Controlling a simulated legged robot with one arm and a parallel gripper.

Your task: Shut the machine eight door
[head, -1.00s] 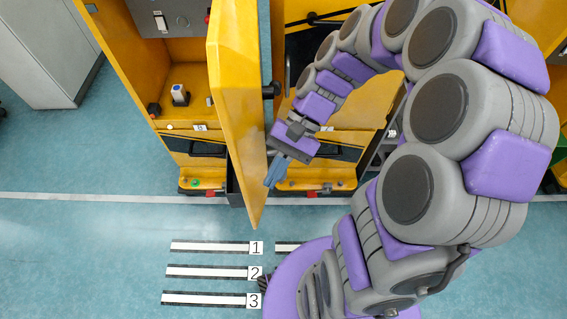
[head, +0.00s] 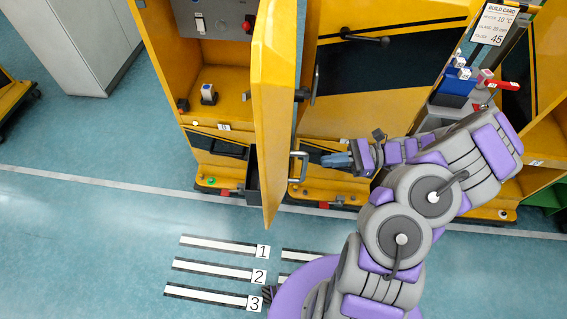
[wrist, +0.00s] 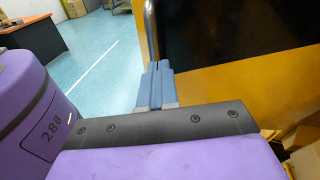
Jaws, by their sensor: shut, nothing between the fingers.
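A yellow machine door (head: 272,110) stands swung outward, seen nearly edge-on in the head view. The open cabinet (head: 215,75) is to its left. A metal handle (head: 298,167) sticks out on the door's right side. The small label (head: 224,127) on the cabinet is too small to read. My gripper (head: 338,160) is right of the handle, its blue-grey fingers shut, empty and pointing left. In the wrist view the shut fingertips (wrist: 156,85) lie before a yellow panel (wrist: 240,95) with a black area and a metal bar (wrist: 150,30). Contact cannot be told.
A closed yellow machine front with a black panel (head: 385,70) and dark lever stands behind my gripper. Blue and red items (head: 465,80) stand on a grey stand at right. A grey cabinet (head: 75,40) is at left. Open floor (head: 100,215) lies in front, with numbered strips.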

